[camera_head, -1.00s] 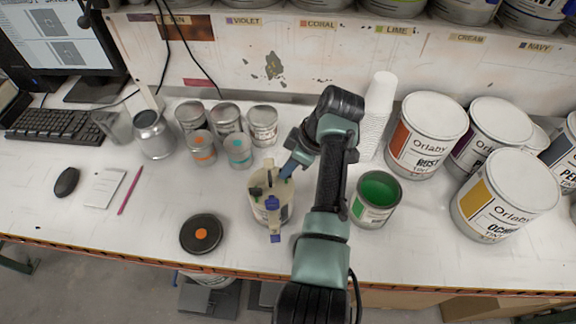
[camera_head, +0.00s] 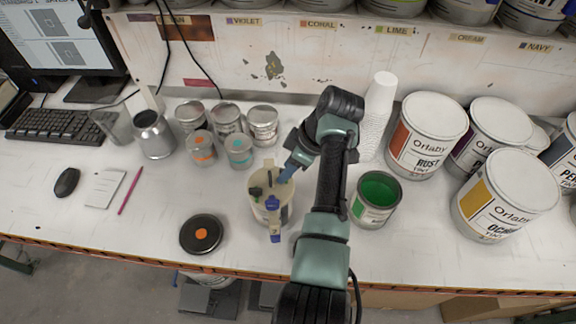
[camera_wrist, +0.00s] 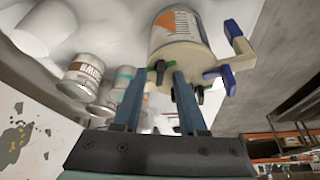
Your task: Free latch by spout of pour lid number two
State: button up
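A can (camera_head: 259,215) with a cream pour lid (camera_head: 284,188) stands near the table's front middle. It also shows in the wrist view as a can with an orange label (camera_wrist: 178,28) and its cream lid (camera_wrist: 190,53). A green-based black latch (camera_wrist: 158,70) is on the lid, between my fingertips. Another dark latch (camera_wrist: 201,92) lies outside the right finger. Blue parts (camera_wrist: 232,78) sit on an arm sticking out from the lid. My gripper (camera_head: 285,175) is over the lid's far right side, its fingers (camera_wrist: 158,78) apart. I cannot tell whether they touch the latch. No lid number is readable.
An open can of green paint (camera_head: 374,197) stands close right of my arm. A dark round lid (camera_head: 201,234) lies to the left. Several small tins (camera_head: 238,150) stand behind left, white cups (camera_head: 376,115) behind right. Large paint cans (camera_head: 505,195) fill the right.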

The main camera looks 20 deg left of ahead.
jog(key=v, duration=1.3)
jog(key=shift+b, duration=0.3)
jog(key=shift+w, duration=0.1)
